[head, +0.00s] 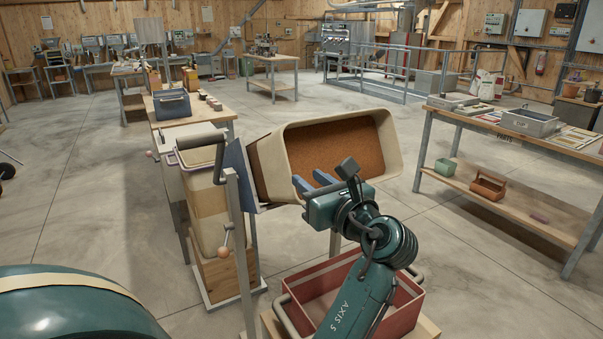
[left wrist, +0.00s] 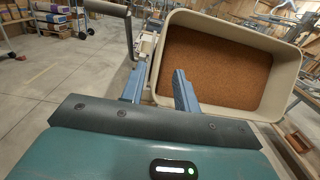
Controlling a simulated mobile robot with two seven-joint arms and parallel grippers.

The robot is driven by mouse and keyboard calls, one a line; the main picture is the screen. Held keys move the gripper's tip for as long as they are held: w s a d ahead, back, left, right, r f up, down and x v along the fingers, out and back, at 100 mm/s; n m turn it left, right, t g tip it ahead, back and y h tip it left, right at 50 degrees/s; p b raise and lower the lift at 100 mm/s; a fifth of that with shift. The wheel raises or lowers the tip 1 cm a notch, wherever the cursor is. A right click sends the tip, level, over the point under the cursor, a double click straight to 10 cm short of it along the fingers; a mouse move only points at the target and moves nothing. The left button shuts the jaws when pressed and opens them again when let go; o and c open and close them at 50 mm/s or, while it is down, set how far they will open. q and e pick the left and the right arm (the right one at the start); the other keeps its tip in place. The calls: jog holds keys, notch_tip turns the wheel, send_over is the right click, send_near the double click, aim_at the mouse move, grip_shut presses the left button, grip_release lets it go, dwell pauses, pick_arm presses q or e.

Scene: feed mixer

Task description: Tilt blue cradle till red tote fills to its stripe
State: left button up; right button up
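The blue cradle (head: 237,175) shows as a blue side plate beside a cream bin (head: 395,150) of brown feed (head: 335,150). The bin is tilted, its mouth facing me. A dark handle (head: 201,139) stands left of the plate; a dark handle also shows in the left wrist view (left wrist: 106,8). My left gripper (head: 314,181) is open, its blue fingers apart and overlapping the bin mouth in the head view. In the left wrist view the fingers (left wrist: 158,82) show near the bin's left rim; contact is unclear. My right gripper is out of view.
A metal post (head: 240,255) with a small crank stands left of the tote. A cream container on a wooden block (head: 225,272) is beside it. A workbench (head: 500,128) with trays is at right. Open concrete floor lies between them.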

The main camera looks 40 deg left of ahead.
aim_at(281, 157)
pick_arm(q)
jog(key=p+x, duration=0.1)
jog(key=x, duration=1.2)
jog(key=shift+w, duration=0.1)
grip_shut()
dwell(1.2)
